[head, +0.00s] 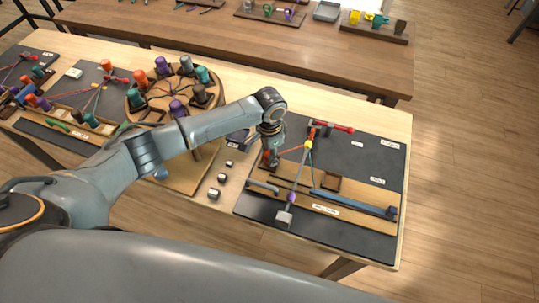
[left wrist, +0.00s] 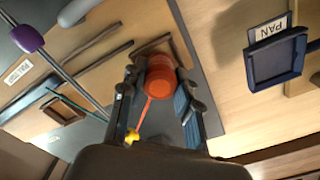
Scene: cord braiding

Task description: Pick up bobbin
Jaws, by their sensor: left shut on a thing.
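An orange-red bobbin (left wrist: 162,82) sits between the fingers of my left gripper (left wrist: 160,88) in the left wrist view. My left gripper (head: 269,160) is shut on it, over the left part of the dark mat (head: 295,123) in the head view. An orange cord (left wrist: 144,112) runs from the bobbin to a yellow piece (head: 308,145) on the stand there. A brown wooden square holder (left wrist: 153,45) lies close to the bobbin in the wrist view; I cannot tell whether they touch. My right gripper is not in view.
A round wooden braiding disc (head: 150,116) with several coloured bobbins stands left of the mat, partly behind my arm. Several small metal weights (head: 213,194) lie between. A dark tray marked PAN (left wrist: 277,62) is near the gripper.

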